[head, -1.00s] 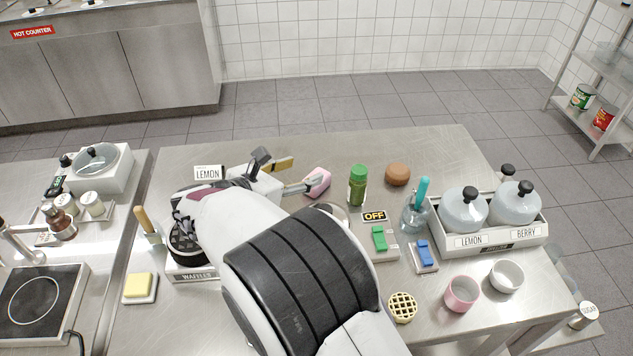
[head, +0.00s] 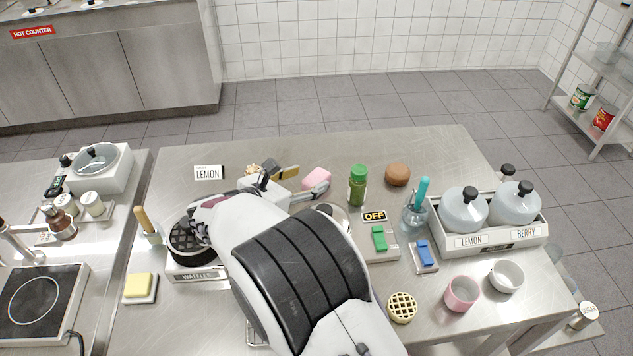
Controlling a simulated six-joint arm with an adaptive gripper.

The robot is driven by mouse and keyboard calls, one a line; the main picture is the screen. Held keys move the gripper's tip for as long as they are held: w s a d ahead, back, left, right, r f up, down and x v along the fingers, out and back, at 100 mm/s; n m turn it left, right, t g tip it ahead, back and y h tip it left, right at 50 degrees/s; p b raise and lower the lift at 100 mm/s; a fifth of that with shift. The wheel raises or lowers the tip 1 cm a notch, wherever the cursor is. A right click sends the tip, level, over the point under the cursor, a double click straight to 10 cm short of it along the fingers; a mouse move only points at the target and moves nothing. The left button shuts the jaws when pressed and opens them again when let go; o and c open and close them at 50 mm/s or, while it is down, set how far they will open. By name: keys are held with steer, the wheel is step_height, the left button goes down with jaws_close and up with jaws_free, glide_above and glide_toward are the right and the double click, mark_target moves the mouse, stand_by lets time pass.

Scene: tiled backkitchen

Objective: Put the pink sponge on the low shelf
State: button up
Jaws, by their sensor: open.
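The pink sponge (head: 316,178) lies on the steel table, beyond the middle, left of the green-capped jar. My gripper (head: 312,177) is open at the sponge, one finger on its left and the other crossing its near right side. I cannot tell whether either finger touches it. The near finger hides part of the sponge's lower edge. A low shelf (head: 597,331) shows in part at the bottom right, beside the table's right end, with a sugar jar on it.
The green-capped jar (head: 358,186) and a brown round item (head: 397,174) stand right of the sponge. A tray (head: 541,236) of lemon and berry jars is at the right. A LEMON sign (head: 208,172) stands left.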

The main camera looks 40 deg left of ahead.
mark_target(319, 174)
steer(key=shift+x, duration=2.7)
steer(key=c, duration=0.8)
